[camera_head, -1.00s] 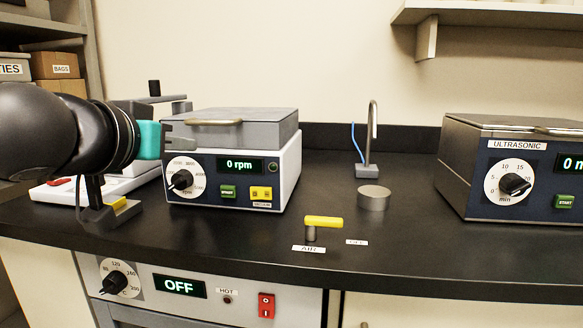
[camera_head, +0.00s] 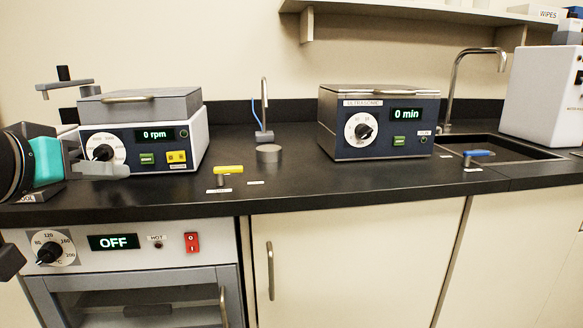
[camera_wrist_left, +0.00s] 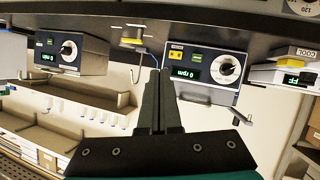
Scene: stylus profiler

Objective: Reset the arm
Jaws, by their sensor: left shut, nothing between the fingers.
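My left gripper (camera_head: 122,171) comes in from the left of the head view, with a teal band behind grey fingers. Its fingers are shut and empty, and they overlap the lower left front of the rpm device (camera_head: 196,152) in the picture. In the left wrist view the dark fingers (camera_wrist_left: 160,82) lie together with nothing between them. The rpm device also shows there (camera_wrist_left: 203,72), upside down. A grey stand with a horizontal arm (camera_head: 66,84) stands behind the rpm device at the far left. My right gripper is not in view.
The ultrasonic bath (camera_head: 340,142) stands mid-counter. A sink (camera_head: 515,155) with a tall tap and a blue-handled valve (camera_head: 479,153) is at right. The oven (camera_head: 150,290) is below the counter.

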